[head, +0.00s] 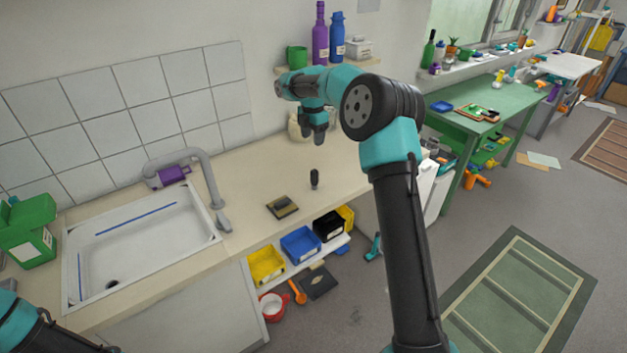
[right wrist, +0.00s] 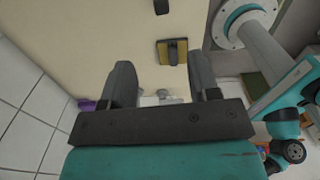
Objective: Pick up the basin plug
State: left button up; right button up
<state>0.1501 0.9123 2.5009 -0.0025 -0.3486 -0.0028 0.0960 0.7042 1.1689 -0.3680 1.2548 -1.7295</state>
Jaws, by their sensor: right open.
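The white sink basin (head: 150,232) is set in the counter at the left of the head view. A small dark round spot (head: 112,284) lies at its near left; I cannot tell whether it is the basin plug or the drain hole. A small dark upright piece (head: 314,179) stands on the counter; its top shows in the right wrist view (right wrist: 161,6). I cannot tell what it is. My right gripper (head: 313,136) is above the counter's back part, pointing down; in the right wrist view (right wrist: 160,74) its fingers are apart and empty. My left gripper is out of view.
A flat dark block with a yellowish top (head: 283,206) lies near the counter's front edge, also in the right wrist view (right wrist: 173,51). The faucet (head: 207,180) arches beside the basin. A green box (head: 28,232) stands left.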

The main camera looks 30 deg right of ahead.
aim_at(314, 171)
notch_tip(314, 171, down, 12)
jog(key=shift+f, duration=0.15)
dwell(0.4)
jog(key=shift+s+d+f, duration=0.1)
jog(key=shift+d+f, duration=0.05)
jog(key=shift+f, duration=1.15)
jog(key=shift+s+d+f, duration=0.1)
jog(key=shift+d+f, duration=0.05)
jog(key=shift+f, duration=1.15)
jog(key=c, duration=1)
jog(key=shift+r, duration=0.1)
